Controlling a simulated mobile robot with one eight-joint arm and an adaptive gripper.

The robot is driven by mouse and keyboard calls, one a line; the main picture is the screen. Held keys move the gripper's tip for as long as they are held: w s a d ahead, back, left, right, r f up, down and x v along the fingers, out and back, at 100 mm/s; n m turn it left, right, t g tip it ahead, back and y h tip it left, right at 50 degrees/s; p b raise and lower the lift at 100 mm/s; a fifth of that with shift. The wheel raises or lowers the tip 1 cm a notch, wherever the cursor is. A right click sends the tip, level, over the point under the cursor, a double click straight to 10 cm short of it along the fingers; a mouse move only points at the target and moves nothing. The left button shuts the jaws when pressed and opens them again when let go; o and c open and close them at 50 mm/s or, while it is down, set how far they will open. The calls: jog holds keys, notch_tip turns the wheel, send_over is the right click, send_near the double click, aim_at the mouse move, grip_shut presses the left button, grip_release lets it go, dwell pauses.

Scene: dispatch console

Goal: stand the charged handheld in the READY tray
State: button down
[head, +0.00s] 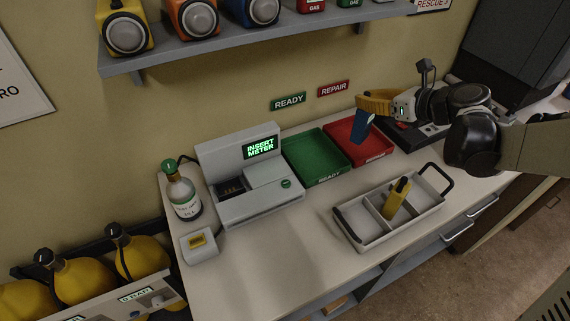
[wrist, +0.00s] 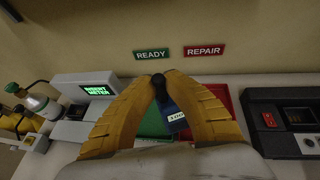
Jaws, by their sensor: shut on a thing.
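My gripper (head: 372,104) is shut on a blue handheld (head: 360,125), holding it near its top, slightly tilted, in front of the red REPAIR tray (head: 340,131) from the head camera. In the wrist view the handheld (wrist: 173,116) hangs between the yellow fingers, with its black knob at the tips and a small white label on it. The green READY tray (head: 314,152) is empty, just left of the red one. It shows partly behind the fingers in the wrist view (wrist: 150,124). I cannot tell exactly how high the handheld is.
A grey meter station (head: 262,205) reading INSERT METER and a gas bottle (head: 183,195) stand left of the trays. A black console (head: 425,137) is at right. A grey divided carrier (head: 365,229) with a yellow handheld (head: 397,197) sits in front. A shelf (head: 230,37) is above.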

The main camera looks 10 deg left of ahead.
jog(key=s+a+f+b, duration=0.1)
jog(key=a+f+b, duration=0.4)
jog(key=a+f, duration=0.5)
jog(key=shift+s+a+f, duration=0.4)
jog(key=shift+a, duration=0.05)
jog(key=shift+f+b, duration=0.1)
jog(key=shift+b, duration=0.2)
jog(key=c, duration=1.8)
grip_release()
jog(key=shift+f, duration=0.1)
jog(key=shift+o, duration=1.3)
